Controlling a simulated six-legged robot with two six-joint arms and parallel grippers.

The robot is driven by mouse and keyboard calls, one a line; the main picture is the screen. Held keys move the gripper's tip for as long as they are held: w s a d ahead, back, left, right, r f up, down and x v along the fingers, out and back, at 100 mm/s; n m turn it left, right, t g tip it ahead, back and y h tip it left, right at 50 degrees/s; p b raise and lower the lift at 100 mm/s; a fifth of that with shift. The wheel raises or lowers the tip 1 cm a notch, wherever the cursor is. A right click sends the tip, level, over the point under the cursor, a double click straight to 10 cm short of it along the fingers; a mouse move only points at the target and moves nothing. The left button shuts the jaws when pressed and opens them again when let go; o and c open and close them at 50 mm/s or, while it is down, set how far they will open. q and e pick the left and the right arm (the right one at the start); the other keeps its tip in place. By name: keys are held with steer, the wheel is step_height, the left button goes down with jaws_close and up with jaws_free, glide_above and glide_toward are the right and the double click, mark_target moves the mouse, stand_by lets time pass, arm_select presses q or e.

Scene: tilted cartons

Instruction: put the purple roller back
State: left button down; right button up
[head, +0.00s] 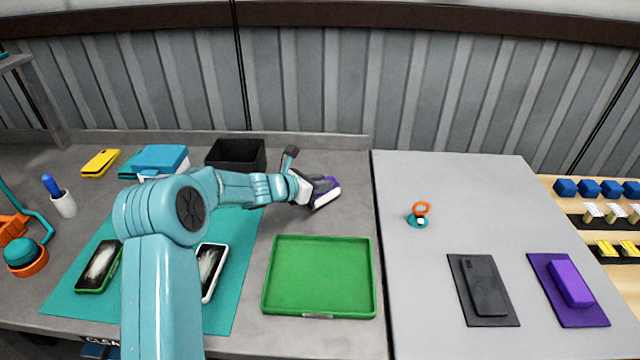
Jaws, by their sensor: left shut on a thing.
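The purple roller (327,197), with a purple and white body, is at the back of the grey bench, behind the green tray. My left gripper (318,187) is shut on it, and the dark fingers hide part of it. A dark grey upright piece (289,155) shows just behind my wrist; I cannot tell whether it belongs to the roller. I cannot tell whether the roller touches the bench. My right gripper is not in view.
The empty green tray (320,275) lies in front of the gripper. A black bin (236,154) stands behind my forearm. Phones lie on the teal mat (228,300). A purple block (571,283) and a dark block (485,288) lie on pads at right. The pale table's back is clear.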

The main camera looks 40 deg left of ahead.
arm_select(q)
steer(key=shift+f, duration=0.1)
steer(key=c, duration=0.9)
jaws_free()
steer(key=shift+r, duration=0.25)
steer(key=b+v, duration=0.1)
steer(key=v, duration=1.1)
steer(key=shift+f, duration=0.15)
steer(key=shift+s, duration=0.1)
